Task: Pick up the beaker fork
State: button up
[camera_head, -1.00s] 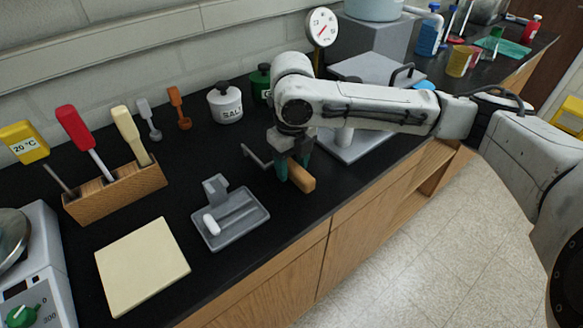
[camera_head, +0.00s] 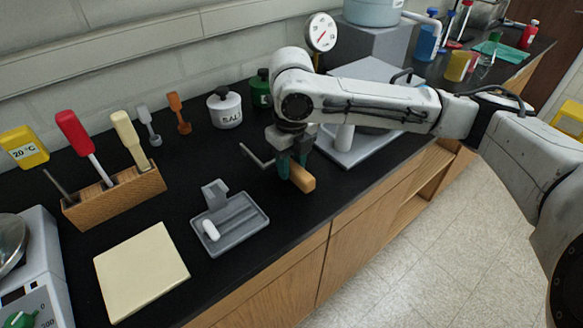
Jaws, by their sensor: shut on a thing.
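The beaker fork has a wooden handle (camera_head: 302,178) and a thin grey metal end (camera_head: 254,154) that sticks out to the left of the jaws. My gripper (camera_head: 291,164) points down with its greenish fingers shut on the fork, close above the black bench. The fingers and the wrist hide the fork's middle. I cannot tell for sure whether the fork touches the bench top.
A grey tray (camera_head: 255,232) with a white piece lies left of my gripper, near a cream pad (camera_head: 142,274). A wooden holder (camera_head: 120,196) with tools stands farther left. A stand base (camera_head: 350,155) is right.

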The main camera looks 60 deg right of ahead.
jog(key=s+r, duration=0.1)
jog(key=r, duration=0.1)
jog(key=s+a+r, duration=0.1)
jog(key=r, duration=0.1)
jog(key=s+a+r, duration=0.1)
jog(key=s+r, duration=0.1)
jog(key=r, duration=0.1)
jog(key=shift+s, duration=0.1)
jog(key=s+a+r+b, duration=0.4)
jog(key=s+b, duration=0.4)
jog(key=b, duration=0.3)
jog(key=shift+a, duration=0.2)
jog(key=shift+s+r, duration=0.1)
jog(key=shift+r, duration=0.05)
jog(key=o, duration=0.5)
jog(key=shift+c, duration=0.2)
grip_shut()
